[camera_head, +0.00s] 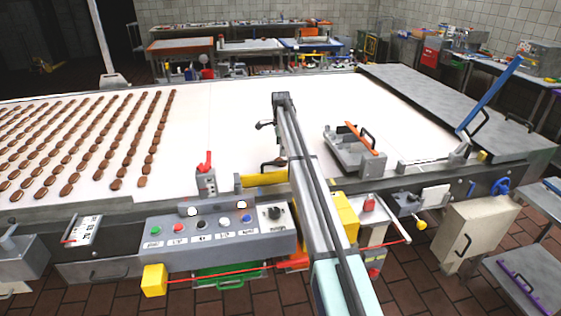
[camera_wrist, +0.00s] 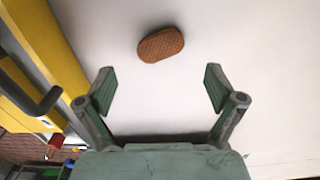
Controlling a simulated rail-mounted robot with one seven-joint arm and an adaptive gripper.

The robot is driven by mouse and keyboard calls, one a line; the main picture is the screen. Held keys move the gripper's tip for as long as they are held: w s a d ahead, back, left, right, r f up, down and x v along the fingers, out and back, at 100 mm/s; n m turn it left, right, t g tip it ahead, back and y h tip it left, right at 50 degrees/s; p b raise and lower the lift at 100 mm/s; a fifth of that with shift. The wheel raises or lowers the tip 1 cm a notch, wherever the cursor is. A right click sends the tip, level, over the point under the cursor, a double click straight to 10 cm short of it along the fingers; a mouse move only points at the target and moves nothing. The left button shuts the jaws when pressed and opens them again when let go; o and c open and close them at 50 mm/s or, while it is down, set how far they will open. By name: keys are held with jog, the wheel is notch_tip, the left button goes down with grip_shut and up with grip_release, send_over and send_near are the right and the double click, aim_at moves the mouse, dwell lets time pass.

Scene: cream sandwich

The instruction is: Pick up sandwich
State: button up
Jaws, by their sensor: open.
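A brown, oval, waffle-textured sandwich (camera_wrist: 161,44) lies on the white belt (camera_wrist: 250,45) in the wrist view, at top centre. My gripper (camera_wrist: 159,90) is open and empty, with its two fingers spread apart. The sandwich is beyond the fingertips, roughly centred between them and not touched. In the head view my gripper (camera_head: 266,145) is over the white belt (camera_head: 240,115), right of several rows of brown sandwiches (camera_head: 88,145). I cannot make out the single sandwich by my gripper in the head view.
A grey control panel (camera_head: 218,228) with buttons and a red-topped switch box (camera_head: 206,180) stand at the belt's near edge. A yellow bar (camera_wrist: 50,45) and dark handle (camera_wrist: 35,100) are left in the wrist view. A metal fixture (camera_head: 355,150) sits on the right.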

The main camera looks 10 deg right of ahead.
aim_at(280, 158)
jog(key=shift+f+p, duration=1.3)
jog(key=shift+f, duration=1.4)
jog(key=c, duration=0.9)
